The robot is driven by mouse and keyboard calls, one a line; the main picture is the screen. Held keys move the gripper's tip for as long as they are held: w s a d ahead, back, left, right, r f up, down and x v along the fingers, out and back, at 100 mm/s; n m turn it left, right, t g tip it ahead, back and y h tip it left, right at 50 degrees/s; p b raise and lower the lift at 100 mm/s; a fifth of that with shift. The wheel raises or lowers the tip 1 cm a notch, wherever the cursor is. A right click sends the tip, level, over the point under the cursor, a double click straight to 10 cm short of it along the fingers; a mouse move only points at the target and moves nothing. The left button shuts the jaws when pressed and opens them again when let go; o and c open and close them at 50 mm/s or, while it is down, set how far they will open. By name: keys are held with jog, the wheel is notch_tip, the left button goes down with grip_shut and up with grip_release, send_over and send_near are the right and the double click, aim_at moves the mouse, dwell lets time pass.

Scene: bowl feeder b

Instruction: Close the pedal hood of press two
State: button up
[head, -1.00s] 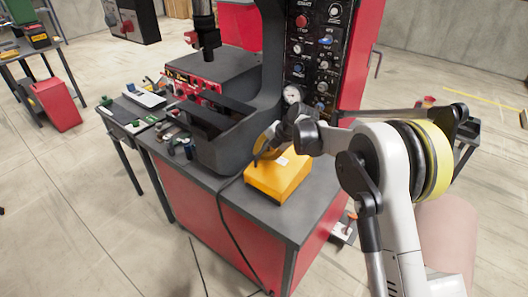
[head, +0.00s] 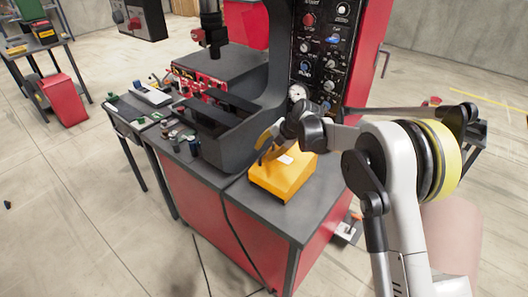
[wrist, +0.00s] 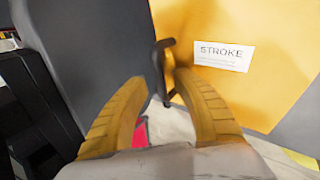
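The yellow pedal hood (head: 283,180) sits on the dark top of the red press base, with a small white label on it. It fills the upper right of the wrist view (wrist: 285,60), where the label reads STROKE. My gripper (head: 264,142) is at the hood's far left edge in the head view. In the wrist view its two yellow fingers (wrist: 158,82) are apart. A dark handle-like piece (wrist: 163,70) shows between and just beyond the fingertips; I cannot tell if they touch it. Whether the hood is fully shut is not clear.
The press column with its control panel (head: 325,50) stands close behind the hood. A black cable (head: 235,235) hangs over the front edge of the base. A side bench (head: 128,112) with small parts is at left. Floor at front left is clear.

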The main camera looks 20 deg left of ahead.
aim_at(280, 166)
jog(key=v, duration=1.1)
jog(key=shift+r, duration=0.2)
